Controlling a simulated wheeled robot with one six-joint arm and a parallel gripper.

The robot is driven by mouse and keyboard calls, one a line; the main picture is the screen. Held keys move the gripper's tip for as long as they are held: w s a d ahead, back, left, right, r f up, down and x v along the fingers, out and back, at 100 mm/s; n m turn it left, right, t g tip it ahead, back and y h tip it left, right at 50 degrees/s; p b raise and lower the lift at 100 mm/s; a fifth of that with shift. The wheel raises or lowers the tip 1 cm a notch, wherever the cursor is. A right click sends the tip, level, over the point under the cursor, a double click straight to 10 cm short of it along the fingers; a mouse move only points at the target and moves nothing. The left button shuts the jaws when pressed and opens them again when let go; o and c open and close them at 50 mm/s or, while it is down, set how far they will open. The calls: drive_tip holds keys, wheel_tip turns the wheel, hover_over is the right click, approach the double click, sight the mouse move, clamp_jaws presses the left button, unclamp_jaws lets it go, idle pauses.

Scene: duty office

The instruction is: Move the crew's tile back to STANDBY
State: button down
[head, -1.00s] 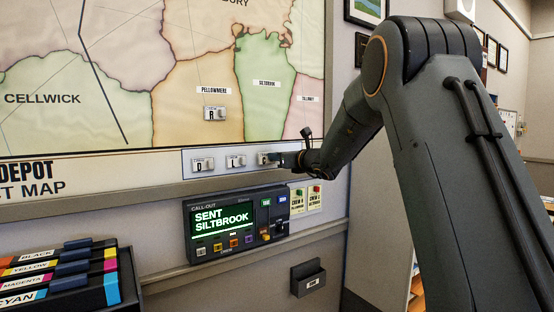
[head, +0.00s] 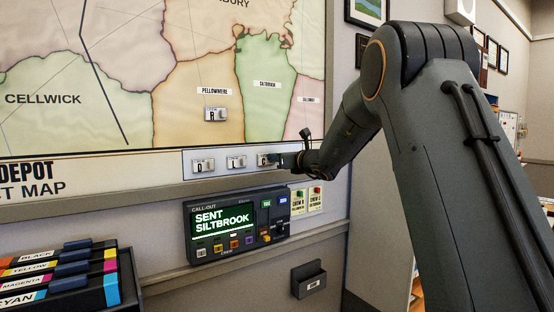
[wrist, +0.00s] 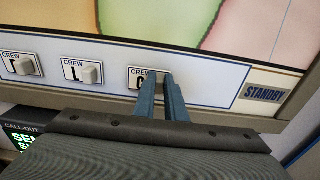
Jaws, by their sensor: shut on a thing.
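My gripper (head: 279,160) is shut on a crew tile (head: 266,160) at the right part of the white standby strip (head: 219,171) below the map. In the wrist view, my two fingers (wrist: 172,86) pinch this tile's knob. Its letter (wrist: 139,82) is partly hidden, perhaps a C or G. The tile lies at or very close to the strip; I cannot tell if it touches. The STANDBY label (wrist: 265,93) is at the strip's right end. Tiles D (head: 203,166) and L (head: 236,162) sit to its left. Tile R (head: 215,114) is on the map at Pellowmere.
The call-out box (head: 236,225) below the strip reads SENT SILTBROOK. A dark wall holder (head: 308,279) is lower right. Toner boxes (head: 60,275) stand lower left. Siltbrook (head: 266,105) on the map holds no tile.

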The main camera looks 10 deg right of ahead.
drive_tip(key=c, duration=1.7)
unclamp_jaws()
drive_tip(key=shift+s+d, duration=0.1)
drive_tip(key=shift+s, duration=0.05)
drive_tip(key=b+v, duration=0.3)
drive_tip(key=v, duration=0.4)
drive_tip(key=s+a+f+n+g+h, duration=0.1)
drive_tip(key=s+a+f+n+g, duration=0.4)
drive_tip(key=s+f+n, duration=0.5)
drive_tip(key=s+a+f+n+g, duration=0.45)
drive_tip(key=s+f, duration=0.75)
drive_tip(key=f, duration=0.3)
drive_tip(key=s+d+f+n+g+h, duration=0.2)
drive_tip(key=s+f+n, duration=0.2)
drive_tip(key=s, duration=0.3)
drive_tip(key=s+d+f+n+g+h, duration=0.1)
drive_tip(key=s+d+f+n+h, duration=0.1)
drive_tip(key=s+f+n, duration=0.2)
drive_tip(key=s+d+f+n+g+h, duration=0.1)
drive_tip(key=s+d+f+n+g, duration=0.1)
drive_tip(key=s+n, duration=0.7)
drive_tip(key=shift+s+d+f+g+h, duration=0.2)
drive_tip(key=shift+s+d+f, duration=0.1)
drive_tip(key=shift+s+f, duration=0.3)
drive_tip(key=shift+s+d+f+g+h, duration=0.2)
drive_tip(key=shift+s+d+f, duration=0.1)
drive_tip(key=shift+s+f, duration=0.3)
